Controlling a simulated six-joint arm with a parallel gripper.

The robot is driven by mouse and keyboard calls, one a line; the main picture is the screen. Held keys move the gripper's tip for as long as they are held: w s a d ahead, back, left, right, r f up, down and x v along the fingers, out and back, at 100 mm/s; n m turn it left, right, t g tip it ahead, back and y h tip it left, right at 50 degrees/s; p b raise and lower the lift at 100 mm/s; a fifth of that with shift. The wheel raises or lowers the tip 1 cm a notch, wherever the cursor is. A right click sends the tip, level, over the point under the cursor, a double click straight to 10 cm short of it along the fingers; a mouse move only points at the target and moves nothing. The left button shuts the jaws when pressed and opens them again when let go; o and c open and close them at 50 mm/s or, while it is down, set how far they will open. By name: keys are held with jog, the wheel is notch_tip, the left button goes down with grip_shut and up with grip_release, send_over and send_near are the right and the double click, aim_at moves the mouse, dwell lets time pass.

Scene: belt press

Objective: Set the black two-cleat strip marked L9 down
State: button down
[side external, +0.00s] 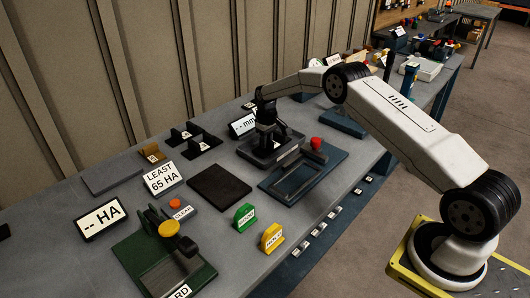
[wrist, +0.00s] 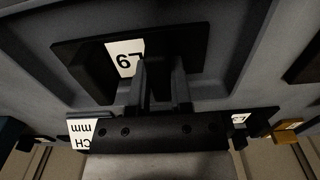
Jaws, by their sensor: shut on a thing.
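The black strip marked L9 (wrist: 88,50) shows in the wrist view with its white label upside down. My gripper (wrist: 163,100) is shut on one of its upright cleats. In the side view my gripper (side external: 266,128) points down over a dark grey tray-like block (side external: 256,158), in front of the "-- mm" display (side external: 242,124). The wrist view shows the strip over the block's grey recessed face (wrist: 225,55). I cannot tell whether the strip touches it. In the side view the strip is mostly hidden by my gripper.
Other black cleated pieces (side external: 205,142) and a brown one (side external: 152,153) stand at the back left. A bare black mat (side external: 220,187) lies left of the block. A blue fixture with a red knob (side external: 316,143) is close on the right. A green press (side external: 190,270) stands front left.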

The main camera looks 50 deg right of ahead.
jog(key=shift+f, duration=0.2)
jog(key=c, duration=0.5)
grip_release()
jog(key=shift+c, duration=0.2)
notch_tip(320, 180, up, 12)
dwell(0.3)
jog(key=shift+r, duration=0.1)
jog(key=shift+a, duration=0.1)
dwell(0.4)
